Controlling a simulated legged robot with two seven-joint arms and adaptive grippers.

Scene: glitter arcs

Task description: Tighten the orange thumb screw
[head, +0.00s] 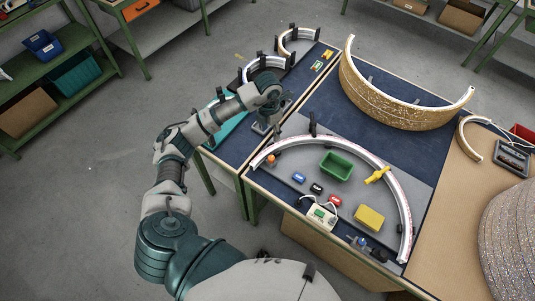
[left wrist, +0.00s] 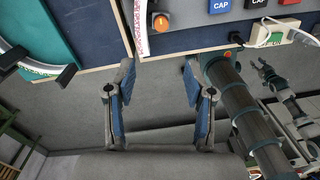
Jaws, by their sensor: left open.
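The orange thumb screw (head: 270,159) sits near the left end of the large white arc (head: 380,163) on the grey mat. In the left wrist view the orange thumb screw (left wrist: 160,22) shows at the top, beside the end of the white strip. My left gripper (head: 277,112) is over the table behind the screw. In its wrist view my left gripper (left wrist: 160,80) is open and empty, its blue-padded fingers apart from the screw. What looks like my right gripper (left wrist: 272,72) shows small at the right of that view; its jaw state is unclear.
On the mat stand a green bin (head: 336,166), a yellow box (head: 369,217), a yellow clamp (head: 377,174), small coloured caps and a white device (head: 320,216) with a cable. A tall gold glitter arc (head: 395,100) stands behind. Smaller arcs (head: 298,36) are at the back left.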

